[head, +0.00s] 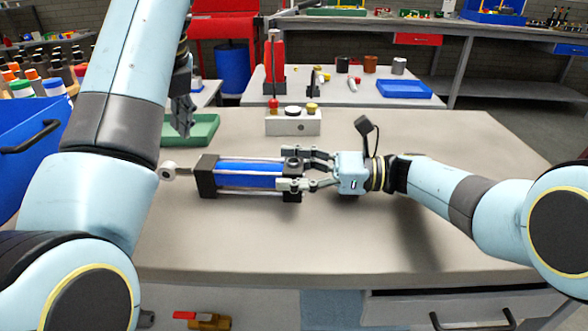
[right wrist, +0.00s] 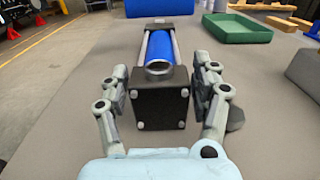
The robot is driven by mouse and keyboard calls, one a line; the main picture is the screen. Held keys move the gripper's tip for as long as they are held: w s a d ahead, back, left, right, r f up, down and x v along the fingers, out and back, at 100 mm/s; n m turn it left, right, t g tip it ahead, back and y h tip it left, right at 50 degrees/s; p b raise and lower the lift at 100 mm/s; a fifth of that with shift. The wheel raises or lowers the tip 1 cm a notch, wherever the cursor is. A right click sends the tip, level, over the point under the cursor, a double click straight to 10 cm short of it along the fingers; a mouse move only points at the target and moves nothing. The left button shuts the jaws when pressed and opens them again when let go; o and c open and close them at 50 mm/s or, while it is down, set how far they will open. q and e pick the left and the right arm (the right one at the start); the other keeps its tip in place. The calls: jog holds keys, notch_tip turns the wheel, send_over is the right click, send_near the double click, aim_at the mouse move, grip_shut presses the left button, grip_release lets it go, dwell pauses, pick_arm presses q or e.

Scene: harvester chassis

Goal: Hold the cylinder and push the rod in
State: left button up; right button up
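The cylinder (head: 245,175) lies across the table, a blue barrel between two black end caps with thin tie bars. Its rod (head: 184,171) sticks out of the left cap and ends in a round eye (head: 168,172). My right gripper (head: 302,170) comes from the right, its fingers on both sides of the right cap. In the right wrist view its pads (right wrist: 160,90) lie close against both sides of the black cap (right wrist: 161,107). The rod is hidden there. My left gripper (head: 183,118) hangs above and behind the rod, pointing down, partly hidden by my arm.
A green tray (head: 205,131) and a light block with coloured knobs (head: 293,124) stand behind the cylinder. A blue bin (head: 20,150) is at the left edge. The table front and right back are clear. Another table (head: 330,98) stands beyond.

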grip_shut()
dwell(0.7)
dwell(0.9)
